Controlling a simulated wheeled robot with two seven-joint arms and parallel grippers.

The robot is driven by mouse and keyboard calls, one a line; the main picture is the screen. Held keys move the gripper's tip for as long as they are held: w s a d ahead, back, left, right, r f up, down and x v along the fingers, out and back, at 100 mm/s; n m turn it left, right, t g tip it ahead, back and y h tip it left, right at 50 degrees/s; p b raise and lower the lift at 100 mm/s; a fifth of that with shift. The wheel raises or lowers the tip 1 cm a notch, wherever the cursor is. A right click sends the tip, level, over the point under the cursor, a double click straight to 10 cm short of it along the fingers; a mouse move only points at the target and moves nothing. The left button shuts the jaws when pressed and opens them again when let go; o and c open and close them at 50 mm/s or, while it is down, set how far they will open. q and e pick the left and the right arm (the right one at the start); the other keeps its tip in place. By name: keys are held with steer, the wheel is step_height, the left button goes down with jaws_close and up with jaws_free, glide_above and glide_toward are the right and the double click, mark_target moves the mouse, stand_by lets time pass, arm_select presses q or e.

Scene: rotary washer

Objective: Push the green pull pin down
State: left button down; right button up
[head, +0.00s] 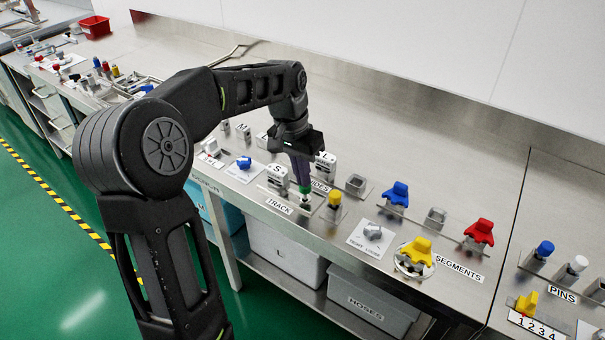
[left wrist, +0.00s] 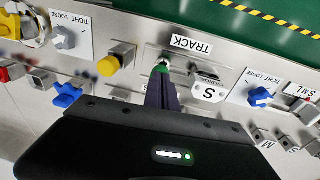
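The green pull pin (head: 305,190) stands on a small metal plate behind the TRACK label, left of a yellow-topped pin. My left gripper (head: 303,183) points down right over it, its dark fingers together and their tips at the green top. In the left wrist view the green pin (left wrist: 162,67) shows just past the tips of the left gripper (left wrist: 162,80), which cover part of it. I cannot tell whether the tips touch the pin. My right gripper is not in view.
The yellow-topped pin (head: 334,197) stands close on the right, and a white block marked S (head: 277,178) on the left. Blue (head: 396,194), yellow (head: 416,250) and red (head: 479,232) knobs are farther right. The bench behind is mostly clear.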

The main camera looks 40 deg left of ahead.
arm_select(q)
step_height(320, 180, up, 4)
steer(key=p, duration=0.3)
steer(key=shift+s+a+p, duration=0.1)
steer(key=shift+s+p, duration=0.05)
steer(key=shift+p, duration=0.15)
step_height(320, 180, up, 10)
steer(key=s+a, duration=0.1)
steer(key=shift+p, duration=0.45)
steer(key=shift+s+a+f, duration=0.1)
